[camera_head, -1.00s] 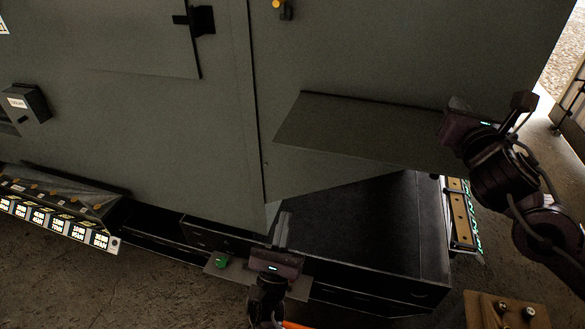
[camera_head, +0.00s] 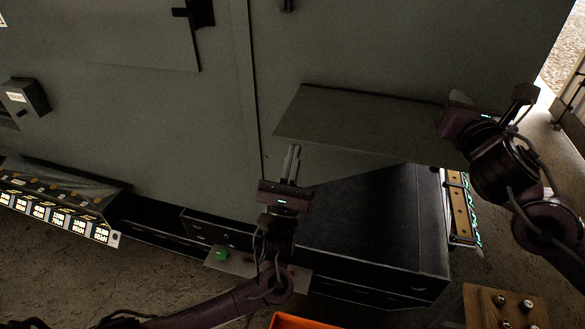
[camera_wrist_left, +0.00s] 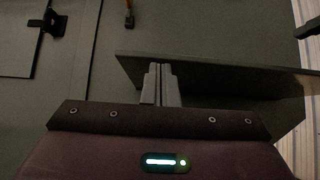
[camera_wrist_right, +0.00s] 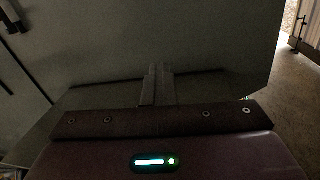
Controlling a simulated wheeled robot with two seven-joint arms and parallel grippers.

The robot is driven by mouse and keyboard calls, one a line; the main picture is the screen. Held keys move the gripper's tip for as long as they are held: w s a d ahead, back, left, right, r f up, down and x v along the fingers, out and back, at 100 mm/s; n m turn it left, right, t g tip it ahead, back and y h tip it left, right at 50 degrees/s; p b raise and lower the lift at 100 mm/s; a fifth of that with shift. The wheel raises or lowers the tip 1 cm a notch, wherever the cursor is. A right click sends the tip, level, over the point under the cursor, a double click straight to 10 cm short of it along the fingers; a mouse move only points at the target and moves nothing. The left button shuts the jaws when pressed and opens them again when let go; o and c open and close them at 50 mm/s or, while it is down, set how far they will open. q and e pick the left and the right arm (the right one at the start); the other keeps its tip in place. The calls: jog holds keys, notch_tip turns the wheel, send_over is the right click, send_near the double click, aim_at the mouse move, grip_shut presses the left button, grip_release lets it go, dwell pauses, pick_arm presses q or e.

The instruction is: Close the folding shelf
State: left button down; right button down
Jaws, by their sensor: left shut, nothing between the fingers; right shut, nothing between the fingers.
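The folding shelf (camera_head: 350,118) is a grey-green flat panel that stands out from the front of the large cabinet (camera_head: 130,110). My left gripper (camera_head: 291,150) is shut and empty, just below the shelf's left part; in the left wrist view its fingertips (camera_wrist_left: 160,68) overlap the shelf's edge (camera_wrist_left: 215,72). I cannot tell if they touch it. My right gripper (camera_head: 456,102) is shut and empty at the shelf's right end. In the right wrist view its fingertips (camera_wrist_right: 157,70) are in front of the shelf (camera_wrist_right: 95,97). The shelf's right end is partly hidden behind my right gripper.
Below the shelf is a black box-like unit (camera_head: 375,215) with a ledge carrying a green button (camera_head: 221,255). A labelled button panel (camera_head: 60,205) juts out at the lower left. An orange object (camera_head: 300,321) and a wooden block (camera_head: 505,308) are at the bottom.

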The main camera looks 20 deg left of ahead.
pick_arm(q)
jog(key=shift+r, duration=0.1)
jog(key=shift+r, duration=0.75)
pick_arm(e)
jog(key=shift+w, duration=0.1)
jog(key=c, duration=1.3)
grip_release()
jog(key=shift+c, duration=0.2)
